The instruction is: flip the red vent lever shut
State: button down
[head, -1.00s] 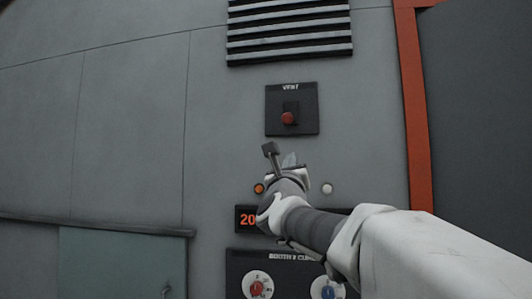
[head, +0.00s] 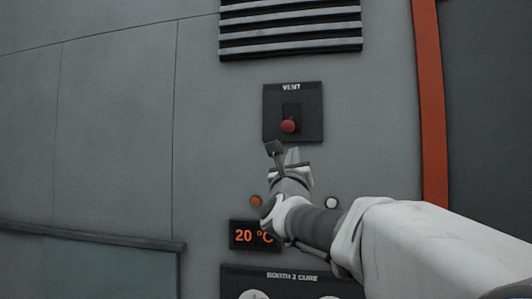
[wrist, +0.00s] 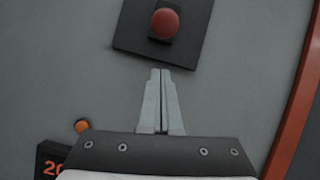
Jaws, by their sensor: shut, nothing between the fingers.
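The red vent lever (head: 288,126) has a round red knob and sits on a black plate labelled VENT (head: 311,104) on the grey wall. In the wrist view the red knob (wrist: 164,23) is at the top middle, ahead of my fingertips. My gripper (head: 293,153) is just below the plate in the head view. In the wrist view my gripper (wrist: 160,72) has its two fingers together with nothing between them. A gap shows between the fingertips and the knob there. The knob covers part of the lever's black mount.
A slatted vent grille (head: 290,28) is above the plate. An orange button (head: 256,201), a white button (head: 332,202) and a temperature display (head: 246,235) are below. An orange upright strip (head: 429,100) stands to the right. The wall left of the plate is bare.

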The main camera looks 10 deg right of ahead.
aim_at(289, 122)
jog(key=shift+s+a+r+p, duration=0.15)
jog(key=shift+r+p, duration=0.3)
jog(key=shift+s+a+r+p, duration=0.2)
jog(key=shift+r+p, duration=0.2)
jog(key=shift+r, duration=0.1)
jog(key=shift+s+a+r+p, duration=0.15)
jog(key=shift+r+p, duration=0.3)
jog(key=shift+s+r+p, duration=0.2)
jog(key=shift+r+p, duration=0.1)
